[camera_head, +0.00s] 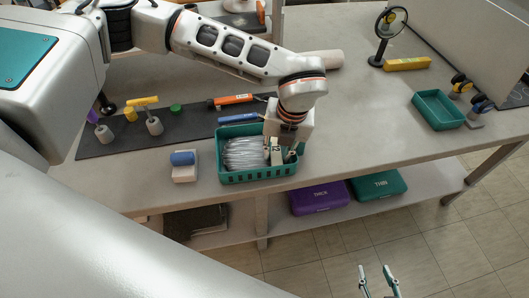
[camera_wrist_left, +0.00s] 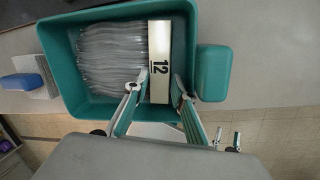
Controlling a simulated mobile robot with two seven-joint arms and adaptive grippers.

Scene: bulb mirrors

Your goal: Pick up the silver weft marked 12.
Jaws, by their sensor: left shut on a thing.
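The silver weft (camera_wrist_left: 108,58) is a bundle of shiny grey strands in a green basket (camera_head: 258,176). Its white end strip marked 12 (camera_wrist_left: 160,50) stands upright in the left wrist view, along the strands' right end. The strands also show in the head view (camera_head: 243,153). My left gripper (camera_head: 284,155) reaches down into the right part of the basket. Its fingers (camera_wrist_left: 161,82) are on either side of the white strip and shut on it. The weft is still within the basket walls. My right gripper (camera_head: 378,270) is at the bottom of the head view, open and empty.
A blue and white block (camera_head: 184,165) sits left of the basket. A dark mat (camera_head: 180,130) with tools lies behind it. An empty green tray (camera_head: 437,110) and a round mirror (camera_head: 390,24) stand to the right. The table between basket and tray is clear.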

